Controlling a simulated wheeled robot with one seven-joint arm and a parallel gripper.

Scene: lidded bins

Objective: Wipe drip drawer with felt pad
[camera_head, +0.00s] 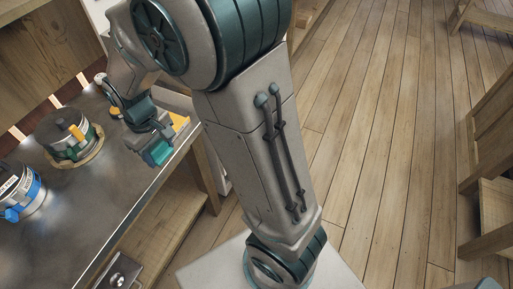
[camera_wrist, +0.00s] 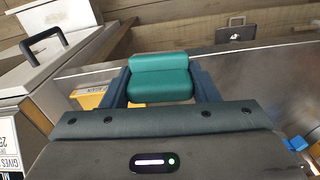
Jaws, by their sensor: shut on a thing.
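My gripper (camera_head: 149,138) is shut on a teal pad (camera_head: 157,153), which I take to be the felt pad. In the wrist view the teal pad (camera_wrist: 160,66) sits between the two dark blue fingers of my gripper (camera_wrist: 160,88). The pad is over the right end of the grey metal counter; I cannot tell whether it touches anything. A yellow piece (camera_head: 180,121) shows just behind the gripper, and a yellow labelled piece (camera_wrist: 92,97) shows left of the fingers in the wrist view. I cannot make out for certain which part is the drip drawer.
In the wrist view a pale box with a black handle (camera_wrist: 45,42) stands at the left. Wooden floor (camera_head: 380,130) lies open to the right.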

